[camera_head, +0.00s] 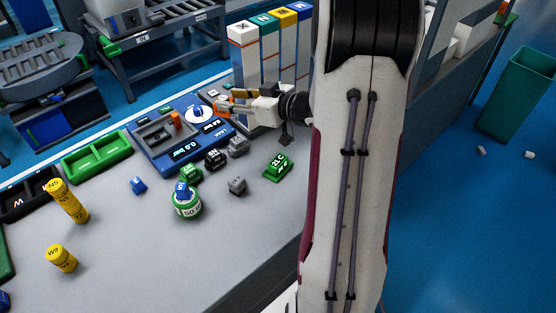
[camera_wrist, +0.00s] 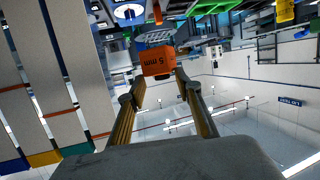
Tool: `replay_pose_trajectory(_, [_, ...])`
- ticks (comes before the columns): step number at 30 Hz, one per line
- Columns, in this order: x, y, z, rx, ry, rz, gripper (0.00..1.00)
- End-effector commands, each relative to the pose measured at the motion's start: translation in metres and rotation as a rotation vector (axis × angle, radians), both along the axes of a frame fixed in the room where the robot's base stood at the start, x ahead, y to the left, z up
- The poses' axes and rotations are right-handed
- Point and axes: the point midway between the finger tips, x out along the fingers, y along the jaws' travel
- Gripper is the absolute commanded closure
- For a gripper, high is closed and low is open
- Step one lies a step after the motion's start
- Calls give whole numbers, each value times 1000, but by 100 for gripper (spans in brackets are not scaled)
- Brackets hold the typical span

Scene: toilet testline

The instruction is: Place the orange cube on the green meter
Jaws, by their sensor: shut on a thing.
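My gripper (camera_head: 226,106) is shut on the orange cube (camera_wrist: 157,62), which is marked "5 mm" in the wrist view. The cube sits between the two fingertips, held off the table. In the head view, the orange cube (camera_head: 221,108) shows only in small part, above the right end of the blue device. The green meter (camera_head: 278,167) lies on the grey table with its dark "21C" display upward. I cannot make out the meter in the wrist view.
A blue device (camera_head: 158,152) with displays and an orange peg stands left of my gripper. Tall binders (camera_head: 243,58) stand behind. A green tray (camera_head: 97,158) and yellow cylinders (camera_head: 67,200) are left.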

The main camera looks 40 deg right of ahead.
Motion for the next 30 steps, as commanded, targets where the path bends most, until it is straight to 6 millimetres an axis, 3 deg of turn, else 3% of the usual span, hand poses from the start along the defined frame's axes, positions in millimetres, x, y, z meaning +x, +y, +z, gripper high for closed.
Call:
replay_pose_trajectory(6, [-39, -31, 0, 1, 0, -52, 90])
replay_pose_trajectory(15, [-88, -60, 1, 0, 0, -113, 90])
replay_pose_trajectory(27, [-128, -76, 1, 0, 0, -162, 90])
replay_pose_trajectory(30, [-126, -75, -10, 4, 1, -157, 90])
